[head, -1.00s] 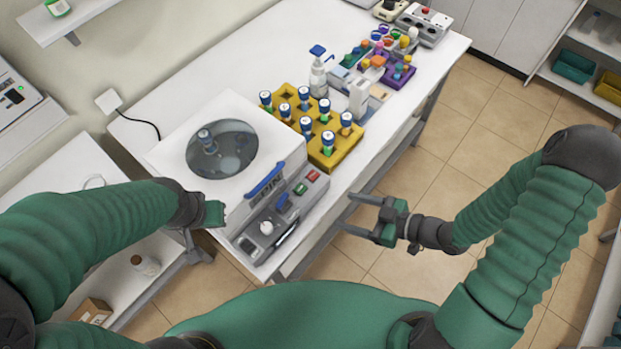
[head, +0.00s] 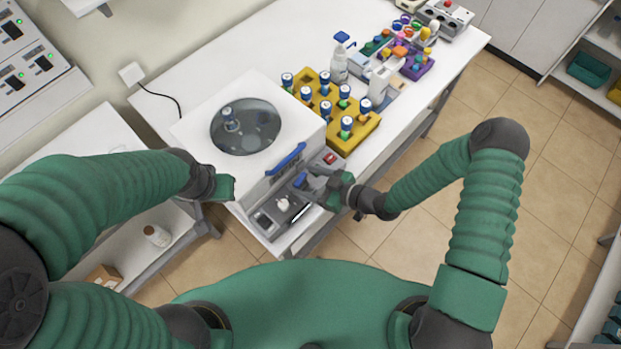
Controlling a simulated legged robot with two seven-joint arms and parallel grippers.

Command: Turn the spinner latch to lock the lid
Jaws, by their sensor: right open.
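The spinner (head: 205,150) is a white box on the bench, its lid down with a round dark window (head: 245,126). A blue handle (head: 286,159) runs along the lid's front edge. The front panel holds a pale knob (head: 283,203), a red button (head: 329,158) and a small blue piece (head: 300,180), which may be the latch. My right gripper (head: 311,184) is open over the panel, close to the blue piece; I cannot tell whether they touch. It hides part of the panel. My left gripper (head: 226,188) is beside the spinner's left front corner; its fingers are not clear.
A yellow rack (head: 362,125) with several blue-capped tubes stands right of the spinner. Behind it are a white bottle (head: 340,66) and a purple rack (head: 417,69). The bench's front edge and open floor lie to the right.

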